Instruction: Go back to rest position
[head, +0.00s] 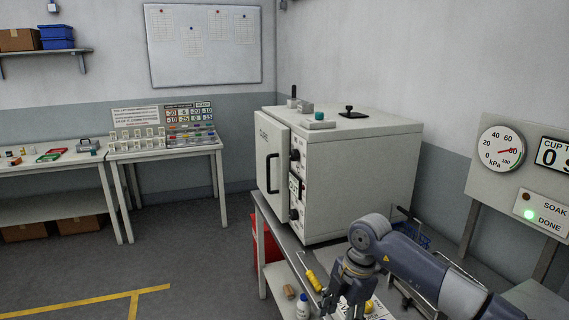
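My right arm comes in from the lower right, and its dark gripper (345,297) points down at the bottom of the head view. It is over the front end of the metal bench, near a yellow-handled tool (314,280). Its fingers are small and dark against the bench, so I cannot tell whether they are open or shut, or whether they hold anything. My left gripper is not in view. No connector bowl can be made out.
A gauge panel (502,148) with a lit green DONE lamp (529,214) is at the right. A white table (165,153) stands back left. The floor at left is clear.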

